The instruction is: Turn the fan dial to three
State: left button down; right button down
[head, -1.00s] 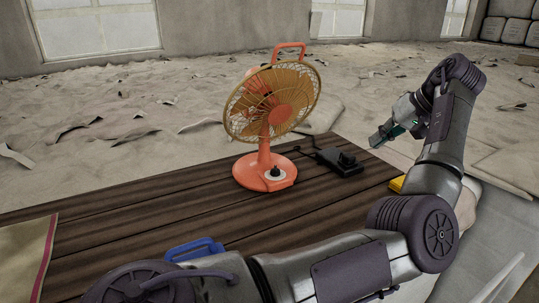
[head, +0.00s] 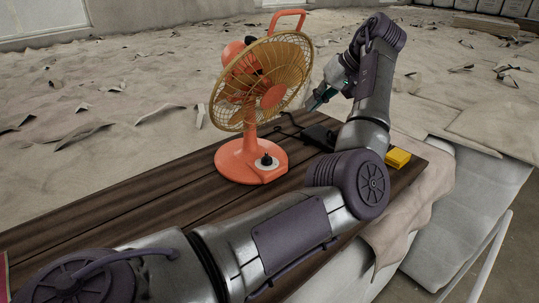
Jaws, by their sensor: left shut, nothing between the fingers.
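An orange desk fan (head: 236,155) with a tan wire cage stands upright on the dark wooden table (head: 160,205). Its dark dial (head: 267,161) is on the front of the round base; I cannot read its setting. My left arm crosses the foreground from the lower left and bends up to the right of the fan. My left gripper (head: 314,103) is shut and empty, just right of the fan's cage, above and behind the dial. It appears apart from the fan. My right gripper is not in view.
A black box (head: 318,136) with a cable lies right of the fan, partly hidden by my arm. A yellow object (head: 397,157) sits at the table's right end. Sandy, littered ground lies beyond. A pale cloth-covered block (head: 440,225) stands to the right.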

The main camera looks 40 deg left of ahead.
pick_arm(q)
jog(key=f, duration=0.1)
jog(key=b, duration=0.9)
send_near(272, 160)
jog(key=w+d+r, duration=0.1)
jog(key=w+d, duration=0.3)
jog(key=p+x, duration=0.1)
jog(key=x, duration=0.3)
jog(key=p+x, duration=0.1)
jog(key=x, duration=0.3)
jog(key=shift+s+a+r+p, duration=0.15)
jog(key=shift+s+a+p, duration=0.05)
jog(key=shift+a+p, duration=0.15)
jog(key=shift+s+a+f+p, duration=0.15)
jog(key=shift+s+a+p, duration=0.2)
jog(key=shift+s+a, duration=0.25)
jog(key=shift+s+a+f+p, duration=0.15)
jog(key=shift+s+a+p, duration=0.2)
jog(key=shift+s+a, duration=0.4)
jog(key=shift+s, duration=0.35)
jog(key=shift+f, duration=0.1)
jog(key=shift+w+a, duration=0.1)
